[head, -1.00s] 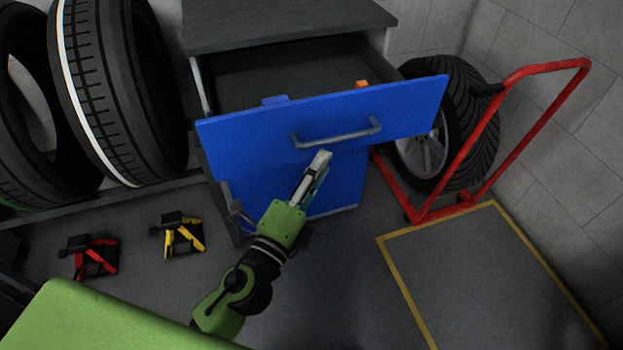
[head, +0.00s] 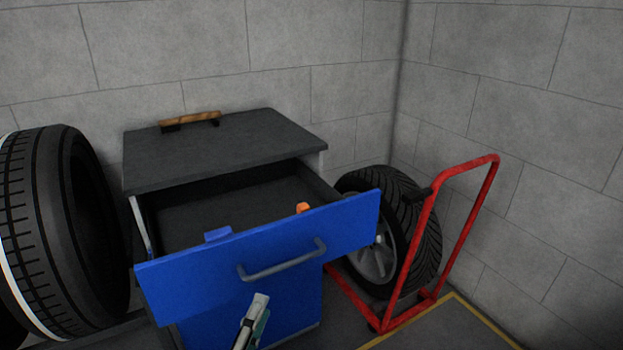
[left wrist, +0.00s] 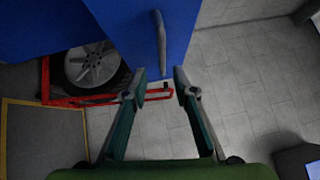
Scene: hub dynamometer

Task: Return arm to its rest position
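My left gripper (head: 254,322) is at the bottom edge of the head view, in front of the blue cabinet and below its drawer handle. In the left wrist view my left gripper (left wrist: 160,82) has its two fingers apart with nothing between them. The grey drawer handle (head: 283,263) is on the open blue drawer front (head: 215,276). The handle also shows in the left wrist view (left wrist: 160,42), just ahead of the fingertips and apart from them. Most of my left arm is out of the head view. My right gripper shows in neither view.
The dark cabinet top (head: 215,150) bears a wooden-handled object (head: 190,119). An orange item (head: 303,208) and a blue item (head: 218,235) show at the drawer front's top edge. A red trolley (head: 436,230) with a wheel (head: 410,225) stands at right, a tyre (head: 75,220) at left.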

